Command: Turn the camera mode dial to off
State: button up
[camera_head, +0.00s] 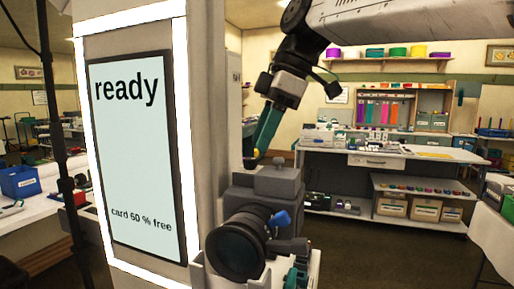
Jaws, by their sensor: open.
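The grey camera (262,192) stands in the centre foreground, with its large dark lens (238,246) facing towards me and left. A small dark round part (250,164) sits on top of its body at the left; it may be the mode dial, but its marking is too small to read. My gripper (254,156) comes down from the upper right, its teal fingers tilted, with the tips right at this part. I cannot tell whether they touch it. The jaws are open, though seen nearly edge-on. A blue knob (282,218) shows on the camera's right side.
Just left of the camera, a lit booth panel's screen (135,150) reads "ready" and "card 60 % free". A dark stand pole (60,130) rises at the left. Behind are a workbench (390,152) with shelves and a blue bin (20,181). Open floor lies right of the camera.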

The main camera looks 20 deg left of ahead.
jog(key=shift+v, duration=2)
jog(key=shift+d, duration=0.1)
